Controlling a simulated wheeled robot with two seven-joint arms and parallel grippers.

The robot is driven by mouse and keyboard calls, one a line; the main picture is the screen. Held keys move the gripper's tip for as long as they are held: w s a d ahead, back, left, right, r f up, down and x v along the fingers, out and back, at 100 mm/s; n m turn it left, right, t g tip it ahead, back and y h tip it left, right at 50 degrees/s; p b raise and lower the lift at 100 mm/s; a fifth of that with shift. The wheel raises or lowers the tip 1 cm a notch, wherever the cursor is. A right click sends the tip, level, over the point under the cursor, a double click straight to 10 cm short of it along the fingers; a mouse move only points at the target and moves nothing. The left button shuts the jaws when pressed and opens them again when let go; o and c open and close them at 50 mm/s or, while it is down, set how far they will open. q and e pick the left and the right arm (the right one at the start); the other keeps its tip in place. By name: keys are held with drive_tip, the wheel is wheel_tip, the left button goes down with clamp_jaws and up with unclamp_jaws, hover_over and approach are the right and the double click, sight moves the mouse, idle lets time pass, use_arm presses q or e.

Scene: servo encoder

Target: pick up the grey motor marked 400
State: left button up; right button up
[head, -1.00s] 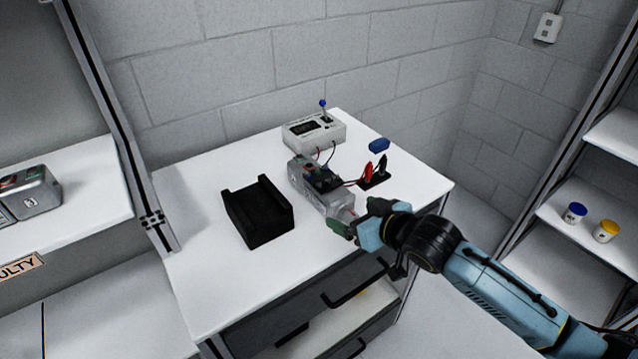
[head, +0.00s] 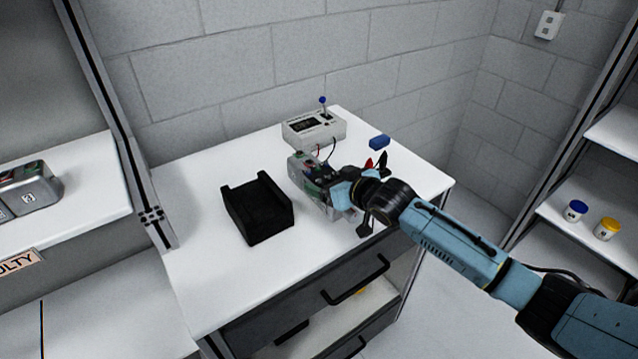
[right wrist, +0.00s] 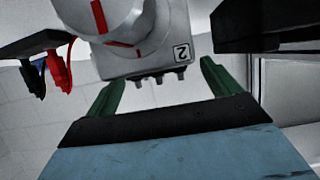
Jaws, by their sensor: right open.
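A grey motor (head: 333,209) lies on the white table, partly hidden behind my right gripper (head: 318,182). In the right wrist view the motor (right wrist: 145,58) shows a red stripe and a label that looks like a 2; I see no 400 on it. My right gripper is open, and its green fingers (right wrist: 163,88) stand apart, close to the motor's edge. I cannot tell whether they touch it. Another grey motor (head: 37,187) sits on the left shelf, its marking too small to read. My left gripper is not in view.
A black cradle (head: 260,213) stands left of the motor. A tester box (head: 313,130) with wires stands behind it. The table's front left is clear.

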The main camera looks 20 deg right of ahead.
sight(304, 167)
drive_tip(key=shift+x, duration=1.85)
drive_tip(key=shift+d+r, duration=0.1)
drive_tip(key=shift+r, duration=0.1)
drive_tip(key=c, duration=1.9)
drive_tip(key=shift+w+r, duration=0.2)
drive_tip(key=shift+r, duration=0.1)
clamp_jaws()
